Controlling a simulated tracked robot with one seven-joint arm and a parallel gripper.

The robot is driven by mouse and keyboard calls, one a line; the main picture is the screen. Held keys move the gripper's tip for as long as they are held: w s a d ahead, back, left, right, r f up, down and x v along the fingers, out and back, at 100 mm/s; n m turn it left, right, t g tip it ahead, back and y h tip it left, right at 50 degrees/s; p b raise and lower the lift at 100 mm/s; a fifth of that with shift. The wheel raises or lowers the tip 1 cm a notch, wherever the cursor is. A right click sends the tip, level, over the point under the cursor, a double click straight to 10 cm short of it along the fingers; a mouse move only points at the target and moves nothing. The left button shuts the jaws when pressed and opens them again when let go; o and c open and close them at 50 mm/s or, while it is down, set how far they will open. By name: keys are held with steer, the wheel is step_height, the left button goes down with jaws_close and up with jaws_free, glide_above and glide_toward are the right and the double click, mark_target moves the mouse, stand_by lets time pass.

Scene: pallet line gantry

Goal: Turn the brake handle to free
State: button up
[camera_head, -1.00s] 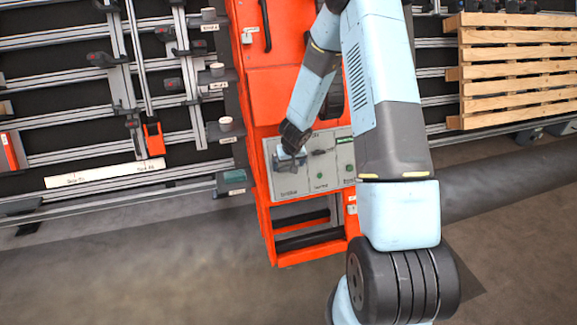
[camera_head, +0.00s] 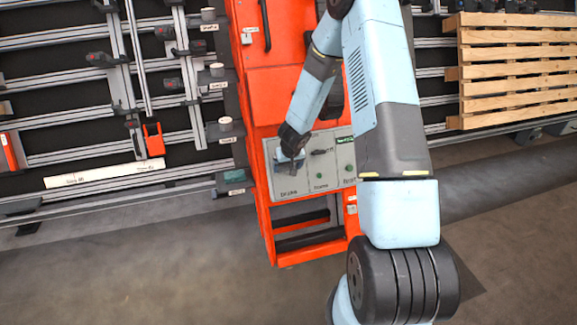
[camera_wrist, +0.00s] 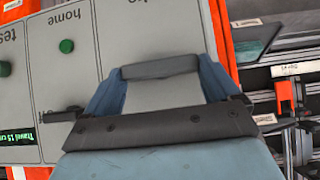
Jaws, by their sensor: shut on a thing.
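The control panel (camera_head: 285,184) is pale grey on an orange cabinet, with a section labelled "brake" at its left. My gripper (camera_head: 289,164) is at the upper part of that section, close against the panel. In the wrist view my gripper (camera_wrist: 160,68) spans the picture's middle, its jaws shut. The brake handle is hidden behind and between the jaws, so I cannot see its angle.
Right of the brake section are a black lever (camera_head: 320,152) and a green home button (camera_head: 319,175). A green-lit display (camera_wrist: 18,136) reads "Travel 15", partly cut off. Rails with clamps (camera_head: 100,60) stand left, and a wooden pallet (camera_head: 515,65) right.

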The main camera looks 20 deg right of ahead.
steer(key=shift+d, duration=0.1)
steer(key=shift+m, duration=0.3)
steer(key=shift+d+f+m+y, duration=0.1)
steer(key=shift+d+m+y, duration=0.25)
steer(key=shift+m+y, duration=0.65)
steer(key=m+y, duration=0.1)
steer(key=m+t+y, duration=0.1)
steer(key=m+y, duration=0.1)
steer(key=shift+s+d+f+m+t+y, duration=0.15)
steer(key=shift+d+f+m+t+y, duration=0.15)
steer(key=shift+d+m+y, duration=0.1)
steer(key=m+t+y, duration=0.2)
steer(key=m, duration=0.1)
steer(key=shift+s+d+f+m, duration=0.15)
steer(key=shift+s+f+m, duration=0.05)
steer(key=shift+f+m, duration=0.1)
steer(key=shift+s+f+m+t+y, duration=0.15)
steer(key=shift+m+t+y, duration=0.25)
steer(key=shift+m, duration=0.3)
steer(key=shift+f+m+t+y, duration=0.1)
steer(key=shift+m+t+y, duration=0.2)
steer(key=shift+m+t, duration=0.3)
steer(key=shift+m, duration=0.4)
